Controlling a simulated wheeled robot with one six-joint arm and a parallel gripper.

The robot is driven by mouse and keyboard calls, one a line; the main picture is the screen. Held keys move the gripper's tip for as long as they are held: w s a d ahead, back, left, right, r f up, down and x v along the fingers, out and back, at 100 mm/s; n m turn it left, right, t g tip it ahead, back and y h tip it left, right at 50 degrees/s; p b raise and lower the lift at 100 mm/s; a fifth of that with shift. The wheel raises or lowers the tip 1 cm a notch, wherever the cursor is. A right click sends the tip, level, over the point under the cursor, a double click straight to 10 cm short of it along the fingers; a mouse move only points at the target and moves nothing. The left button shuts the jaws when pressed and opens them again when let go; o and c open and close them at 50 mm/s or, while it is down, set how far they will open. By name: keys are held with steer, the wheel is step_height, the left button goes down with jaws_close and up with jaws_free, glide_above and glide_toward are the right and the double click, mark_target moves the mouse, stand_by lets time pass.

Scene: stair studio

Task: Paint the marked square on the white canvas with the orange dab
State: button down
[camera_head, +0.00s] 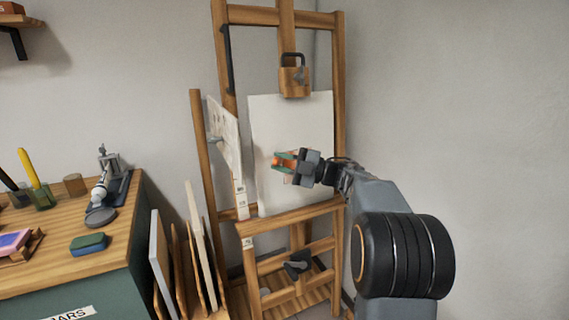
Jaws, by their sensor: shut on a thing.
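The white canvas (275,117) stands upright on the wooden easel (339,100), under its top clamp. My gripper (292,162) is in front of the middle of the canvas. It is shut on a small block, the orange dab (281,162), which shows orange and teal at the fingertips. I cannot tell whether the dab touches the canvas. Small orange-red traces show around the fingers, but the marked square is mostly hidden behind my gripper and the dab, so its outline and any paint in it cannot be made out.
A wooden worktop (60,261) at the left holds a blue-green block (89,243), a grey clamp-like tool (101,190) and a green cup (42,199). A sheet-covered board (222,140) leans left of the canvas. Several panels (160,265) stand below. The right wall side is clear.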

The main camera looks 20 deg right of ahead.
mark_target(275, 164)
steer(key=shift+s+d+r+b, duration=0.15)
steer(key=shift+s+b, duration=0.25)
steer(key=shift+s, duration=0.6)
steer(key=shift+s+d+r+b, duration=0.15)
steer(key=shift+s+b, duration=0.2)
steer(key=shift+s, duration=0.65)
steer(key=shift+s+d+r+b, duration=0.15)
steer(key=shift+s+b, duration=0.25)
steer(key=shift+s, duration=0.75)
steer(key=s, duration=0.1)
steer(key=s+b, duration=0.1)
steer(key=shift+s+d+r, duration=0.1)
steer(key=shift+s+r, duration=0.1)
steer(key=shift+s, duration=0.1)
steer(key=c, duration=1.5)
jaws_free()
jaws_close()
